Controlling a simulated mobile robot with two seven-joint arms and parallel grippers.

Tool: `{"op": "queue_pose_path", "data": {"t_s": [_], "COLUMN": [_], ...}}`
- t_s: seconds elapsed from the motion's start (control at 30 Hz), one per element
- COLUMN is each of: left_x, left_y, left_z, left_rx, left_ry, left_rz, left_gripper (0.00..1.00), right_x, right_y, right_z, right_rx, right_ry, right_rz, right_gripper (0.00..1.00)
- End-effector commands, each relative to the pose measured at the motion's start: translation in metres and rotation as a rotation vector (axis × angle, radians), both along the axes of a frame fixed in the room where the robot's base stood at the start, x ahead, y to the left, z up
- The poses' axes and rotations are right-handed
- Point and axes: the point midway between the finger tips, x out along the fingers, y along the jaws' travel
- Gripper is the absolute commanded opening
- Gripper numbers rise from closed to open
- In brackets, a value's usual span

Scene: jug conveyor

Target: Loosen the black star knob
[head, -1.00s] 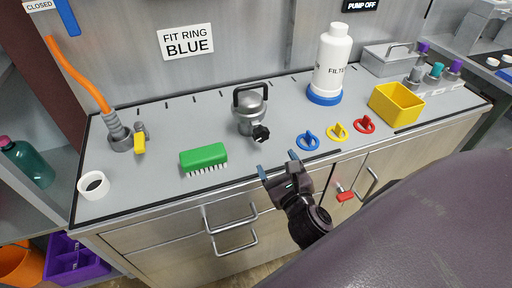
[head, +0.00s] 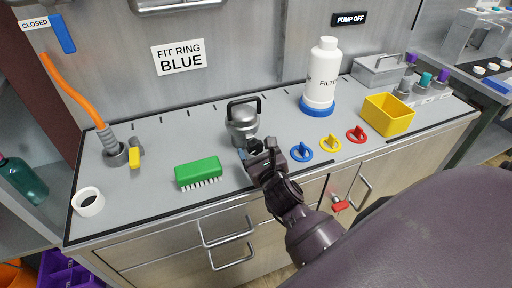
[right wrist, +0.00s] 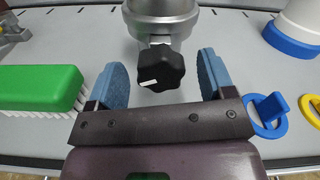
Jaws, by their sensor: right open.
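The black star knob (right wrist: 161,68) sits on the front of the grey metal vessel (head: 243,117), which stands on the counter and has a black handle on top. A white mark shows on the knob's face in the right wrist view. My right gripper (right wrist: 160,80) is open, with one blue fingertip pad on each side of the knob and a gap on both sides. In the head view my right gripper (head: 257,150) covers most of the knob. My left gripper is not in view.
A green brush (head: 198,172) lies left of the vessel. Blue (head: 301,152), yellow (head: 329,143) and red (head: 356,134) rings lie to the right. A white filter bottle (head: 322,75) on a blue ring and a yellow bin (head: 388,113) stand further right.

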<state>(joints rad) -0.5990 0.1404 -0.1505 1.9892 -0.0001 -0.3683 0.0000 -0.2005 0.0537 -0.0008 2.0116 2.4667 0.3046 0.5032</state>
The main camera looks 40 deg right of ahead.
Motion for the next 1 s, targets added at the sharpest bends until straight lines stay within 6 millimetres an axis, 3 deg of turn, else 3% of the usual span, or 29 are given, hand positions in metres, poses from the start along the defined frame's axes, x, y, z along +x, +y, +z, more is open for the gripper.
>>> {"op": "queue_pose_path", "data": {"t_s": [0.43, 0.73, 1.0], "left_x": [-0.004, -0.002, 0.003], "left_y": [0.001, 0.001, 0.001], "left_z": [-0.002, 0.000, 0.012], "left_rx": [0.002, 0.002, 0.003], "left_ry": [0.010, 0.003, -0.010], "left_rz": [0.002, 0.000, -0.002], "left_gripper": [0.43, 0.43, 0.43], "right_x": [0.008, 0.007, 0.008], "right_y": [-0.002, -0.002, -0.002], "right_z": [0.000, 0.000, 0.002], "right_rx": [-0.001, -0.001, -0.074], "right_ry": [0.000, 0.000, 0.019], "right_rz": [0.000, 0.000, 0.000], "right_gripper": [0.74, 0.28, 0.26]}}
